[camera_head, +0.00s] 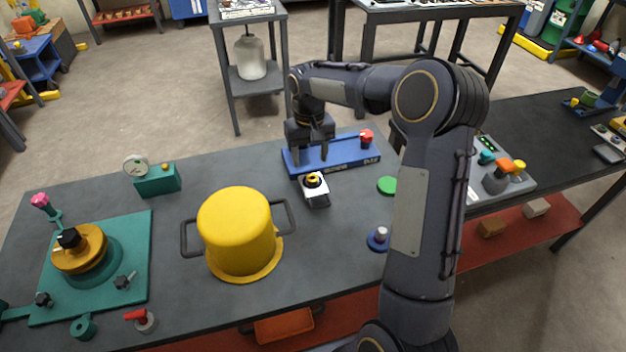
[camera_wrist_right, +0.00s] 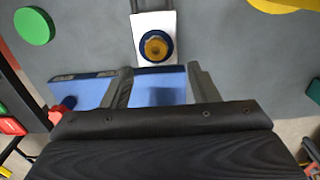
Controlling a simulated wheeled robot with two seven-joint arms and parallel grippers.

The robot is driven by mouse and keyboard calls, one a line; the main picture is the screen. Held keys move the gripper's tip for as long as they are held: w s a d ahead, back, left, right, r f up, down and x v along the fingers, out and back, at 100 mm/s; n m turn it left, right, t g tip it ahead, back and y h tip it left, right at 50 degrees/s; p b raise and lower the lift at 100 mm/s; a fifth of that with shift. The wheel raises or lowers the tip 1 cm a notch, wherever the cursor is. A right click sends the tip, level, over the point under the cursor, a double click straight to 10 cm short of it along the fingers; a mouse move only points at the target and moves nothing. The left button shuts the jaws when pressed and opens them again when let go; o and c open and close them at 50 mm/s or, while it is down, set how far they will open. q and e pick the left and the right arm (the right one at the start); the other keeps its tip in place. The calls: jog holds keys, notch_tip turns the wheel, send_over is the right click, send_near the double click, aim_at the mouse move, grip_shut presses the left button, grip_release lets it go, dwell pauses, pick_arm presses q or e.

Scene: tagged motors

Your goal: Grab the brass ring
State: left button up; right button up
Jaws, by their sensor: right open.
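The brass ring (camera_head: 314,179) is small and yellow. It sits around a dark centre piece on a white plate (camera_head: 316,195) near the middle of the table. In the right wrist view the brass ring (camera_wrist_right: 155,47) lies on a round blue piece on the white plate (camera_wrist_right: 143,24), beyond the fingertips. My right gripper (camera_head: 312,158) points down over the blue base (camera_head: 345,154), behind the ring. In the wrist view its fingers (camera_wrist_right: 159,72) are apart with nothing held between them. My left gripper is not in view.
A red knob (camera_head: 366,136) stands on the blue base. A yellow pot (camera_head: 240,230) with dark handles stands left of the plate. A green disc (camera_head: 387,185) and a blue disc with a peg (camera_head: 378,239) lie to the right. Bare tabletop lies in front of the plate.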

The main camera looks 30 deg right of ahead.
aim_at(313, 174)
jog(key=shift+s+a+f, duration=0.1)
jog(key=shift+f, duration=0.85)
jog(key=f, duration=0.3)
jog(key=f+p, duration=0.1)
jog(key=f, duration=0.1)
jog(key=shift+s+d, duration=0.2)
jog(key=shift+d, duration=0.15)
jog(key=c, duration=1.1)
